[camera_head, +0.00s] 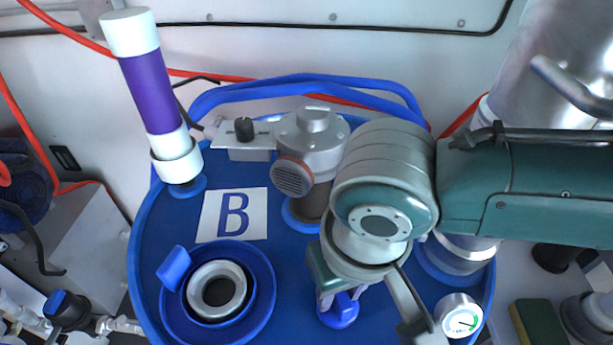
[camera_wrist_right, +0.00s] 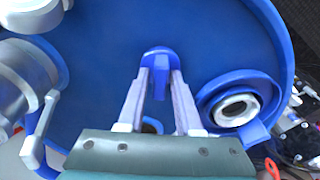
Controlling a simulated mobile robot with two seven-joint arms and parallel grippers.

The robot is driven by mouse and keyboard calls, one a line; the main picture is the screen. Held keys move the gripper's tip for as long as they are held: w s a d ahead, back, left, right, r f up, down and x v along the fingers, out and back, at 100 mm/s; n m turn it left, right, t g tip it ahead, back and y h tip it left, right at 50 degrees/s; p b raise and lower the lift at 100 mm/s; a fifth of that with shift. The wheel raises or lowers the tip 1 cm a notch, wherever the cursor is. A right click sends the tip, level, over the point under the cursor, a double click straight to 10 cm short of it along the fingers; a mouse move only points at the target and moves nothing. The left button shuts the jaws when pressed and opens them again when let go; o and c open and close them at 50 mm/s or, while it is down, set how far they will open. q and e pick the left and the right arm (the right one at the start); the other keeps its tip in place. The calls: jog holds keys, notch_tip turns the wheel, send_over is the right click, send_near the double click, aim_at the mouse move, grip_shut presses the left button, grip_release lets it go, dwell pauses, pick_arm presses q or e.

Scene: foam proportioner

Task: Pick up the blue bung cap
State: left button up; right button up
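The blue bung cap (camera_head: 338,315) is a small round cap with a raised grip fin. It sits on the blue drum top (camera_head: 290,250), below the wrist of my right arm in the head view. In the right wrist view the cap (camera_wrist_right: 160,58) is just at the fingertips. My right gripper (camera_wrist_right: 161,74) is open, with one finger on each side of the fin and a small gap seeming to show. In the head view the right gripper (camera_head: 340,300) is partly hidden by my wrist. My left gripper is not in view.
A blue ring holder with a pale collar (camera_head: 217,270) and upright tab is left of the cap. A purple-and-white tube (camera_head: 147,90), a grey valve body (camera_head: 310,140), a "B" label (camera_head: 232,214) and a round gauge (camera_head: 459,317) are nearby.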

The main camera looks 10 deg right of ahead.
grip_shut()
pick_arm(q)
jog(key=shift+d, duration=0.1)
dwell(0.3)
